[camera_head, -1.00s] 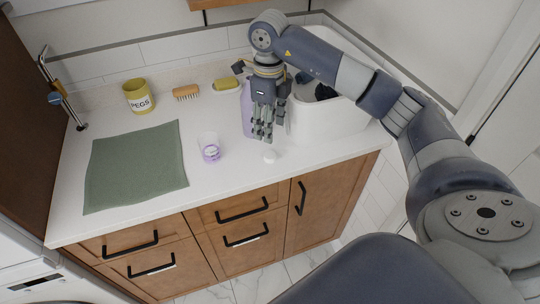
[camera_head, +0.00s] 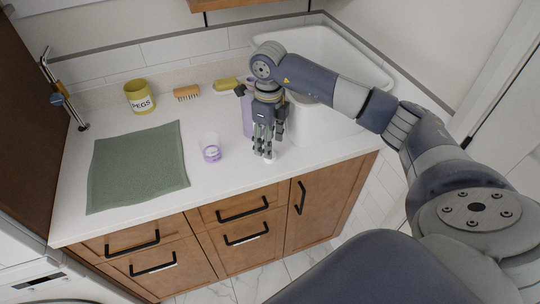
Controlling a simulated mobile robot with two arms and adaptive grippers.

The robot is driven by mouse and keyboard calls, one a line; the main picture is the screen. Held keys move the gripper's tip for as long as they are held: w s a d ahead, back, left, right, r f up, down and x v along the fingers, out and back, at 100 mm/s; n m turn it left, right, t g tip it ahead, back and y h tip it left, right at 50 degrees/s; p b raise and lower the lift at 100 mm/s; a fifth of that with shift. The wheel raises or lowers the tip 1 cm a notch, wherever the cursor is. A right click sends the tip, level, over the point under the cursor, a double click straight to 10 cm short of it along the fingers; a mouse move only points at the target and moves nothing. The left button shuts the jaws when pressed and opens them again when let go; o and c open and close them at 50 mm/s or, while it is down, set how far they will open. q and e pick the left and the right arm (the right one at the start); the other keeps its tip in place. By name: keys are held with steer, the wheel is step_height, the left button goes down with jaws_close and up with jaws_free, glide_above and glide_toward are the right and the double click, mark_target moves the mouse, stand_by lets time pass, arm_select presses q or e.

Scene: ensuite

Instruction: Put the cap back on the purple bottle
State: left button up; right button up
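The purple bottle (camera_head: 246,118) stands upright on the white counter, partly hidden behind my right gripper; its top is hidden. A small white round thing, apparently the cap (camera_head: 268,158), lies on the counter in front of it, mostly covered by my fingers. My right gripper (camera_head: 264,153) points down with its fingertips low at the cap. I cannot tell whether the fingers have closed on it. My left gripper is not in view.
A clear cup with purple in its bottom (camera_head: 210,148) stands left of my gripper. A green cloth (camera_head: 137,167), yellow pegs pot (camera_head: 140,97), brush (camera_head: 187,92) and yellow object (camera_head: 226,84) are farther left and back. A white basin (camera_head: 330,65) is behind my arm.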

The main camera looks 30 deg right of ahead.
steer(key=shift+f, duration=0.2)
steer(key=f, duration=0.1)
steer(key=f+p, duration=0.1)
steer(key=f, duration=0.1)
steer(key=f+p, duration=0.1)
steer(key=shift+w+f, duration=0.15)
steer(key=shift+w, duration=0.1)
steer(key=shift+f, duration=0.25)
steer(key=shift+c, duration=0.5)
steer(key=c, duration=0.6)
steer(key=shift+c, duration=0.2)
